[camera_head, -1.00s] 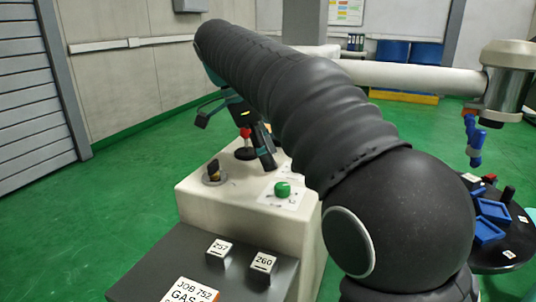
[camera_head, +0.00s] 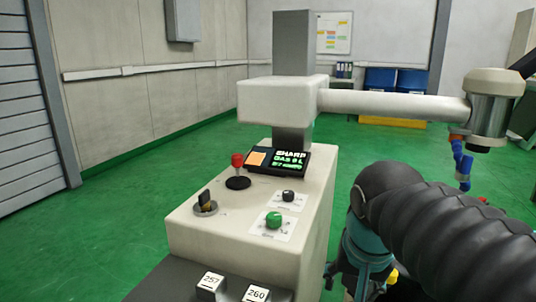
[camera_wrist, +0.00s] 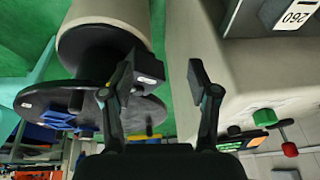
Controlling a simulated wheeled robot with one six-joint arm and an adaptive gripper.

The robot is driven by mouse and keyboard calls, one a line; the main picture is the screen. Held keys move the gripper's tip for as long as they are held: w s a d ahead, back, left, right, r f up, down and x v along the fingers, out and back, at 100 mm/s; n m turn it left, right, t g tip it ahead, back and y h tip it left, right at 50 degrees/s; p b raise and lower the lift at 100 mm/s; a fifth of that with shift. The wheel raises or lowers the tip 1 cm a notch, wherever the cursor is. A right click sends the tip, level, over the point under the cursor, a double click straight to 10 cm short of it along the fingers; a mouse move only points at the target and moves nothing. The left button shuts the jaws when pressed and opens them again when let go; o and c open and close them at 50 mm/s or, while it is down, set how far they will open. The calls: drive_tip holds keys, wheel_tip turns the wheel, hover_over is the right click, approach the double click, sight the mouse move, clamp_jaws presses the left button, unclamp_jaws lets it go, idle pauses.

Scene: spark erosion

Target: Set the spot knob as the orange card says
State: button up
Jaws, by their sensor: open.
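The cream console (camera_head: 230,245) stands mid-picture in the head view. A small black knob (camera_head: 288,196) sits on a white label, behind a green button (camera_head: 274,220). A dark rotary switch with a yellowish mark (camera_head: 206,204) is at the left. I cannot read any label naming the spot knob. The orange card (camera_head: 257,158) is on the left of a black display with green text; its writing is too small to read. My gripper (camera_wrist: 162,75) is open and empty in the wrist view, beside the console and apart from the knobs. Its fingertips are not clear in the head view.
A red-topped lever (camera_head: 237,168) rises behind the rotary switch. Blocks marked 257 (camera_head: 210,284) and 260 (camera_head: 257,294) are at the front. A cream overhead arm (camera_head: 390,103) extends right. A round black table (camera_wrist: 145,112) with blue items shows in the wrist view.

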drive_tip(key=s+d+f+n+t, duration=0.1)
drive_tip(key=s+d+f+n, duration=0.1)
drive_tip(key=s+f, duration=0.3)
wheel_tip(320, 180, down, 2)
drive_tip(key=shift+s+f+n+t, duration=0.1)
drive_tip(key=shift+s+n+t, duration=0.2)
drive_tip(key=shift+n, duration=0.6)
